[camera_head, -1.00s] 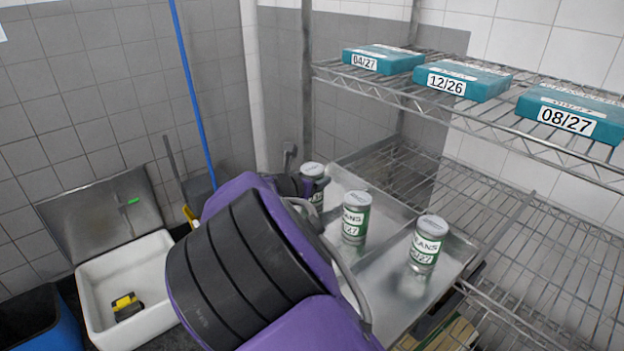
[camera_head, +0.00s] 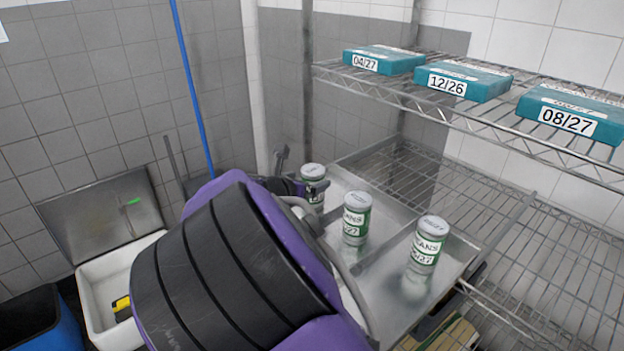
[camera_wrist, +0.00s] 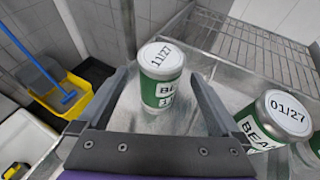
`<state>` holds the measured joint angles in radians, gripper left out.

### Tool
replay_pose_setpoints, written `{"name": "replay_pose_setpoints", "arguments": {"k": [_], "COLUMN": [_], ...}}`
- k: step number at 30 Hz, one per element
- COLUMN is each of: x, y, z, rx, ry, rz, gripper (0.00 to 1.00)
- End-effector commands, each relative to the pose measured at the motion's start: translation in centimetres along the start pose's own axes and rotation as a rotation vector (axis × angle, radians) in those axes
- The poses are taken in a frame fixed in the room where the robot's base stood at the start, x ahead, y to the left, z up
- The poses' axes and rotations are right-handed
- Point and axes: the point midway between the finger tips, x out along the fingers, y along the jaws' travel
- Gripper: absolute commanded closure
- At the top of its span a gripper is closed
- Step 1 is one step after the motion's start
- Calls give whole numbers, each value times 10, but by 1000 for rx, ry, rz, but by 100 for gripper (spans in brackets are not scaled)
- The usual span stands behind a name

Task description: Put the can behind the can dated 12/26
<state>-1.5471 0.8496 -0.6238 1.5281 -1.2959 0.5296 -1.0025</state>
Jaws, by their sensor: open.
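Three grey-lidded cans with green and white labels stand upright on a metal tray. The left can (camera_head: 313,172) has 11/27 on its lid in the wrist view (camera_wrist: 162,88). The middle can (camera_head: 356,218) stands apart to its right; a can marked 01/27 (camera_wrist: 272,120) shows at the right in the wrist view. The right can's (camera_head: 426,244) date ends in 27. My gripper (camera_head: 300,171) is open at the left can, with a finger on either side of it in the wrist view (camera_wrist: 158,76); contact is unclear. I see no can reading 12/26.
On the upper wire shelf (camera_head: 480,122) lie teal boxes marked 04/27 (camera_head: 384,60), 12/26 (camera_head: 463,81) and 08/27 (camera_head: 570,114). The tray (camera_head: 385,285) has bare room between the cans. A lower wire shelf (camera_head: 545,235) at right is empty. A white sink (camera_head: 105,285) stands at left.

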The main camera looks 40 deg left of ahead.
Motion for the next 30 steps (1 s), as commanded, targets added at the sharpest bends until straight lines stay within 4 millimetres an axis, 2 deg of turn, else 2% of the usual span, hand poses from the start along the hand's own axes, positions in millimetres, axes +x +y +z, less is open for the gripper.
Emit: {"name": "replay_pose_setpoints", "arguments": {"k": [1,6,12,17,30], "x": [-13,-49,-75,-82,-81], "y": [1,1,0,0,-1], "z": [0,0,0,0,0], "rx": [2,0,1,0,4], "ry": [1,2,1,0,1], "rz": [4,3,0,-1,-3], "gripper": [0,0,0,0,0]}}
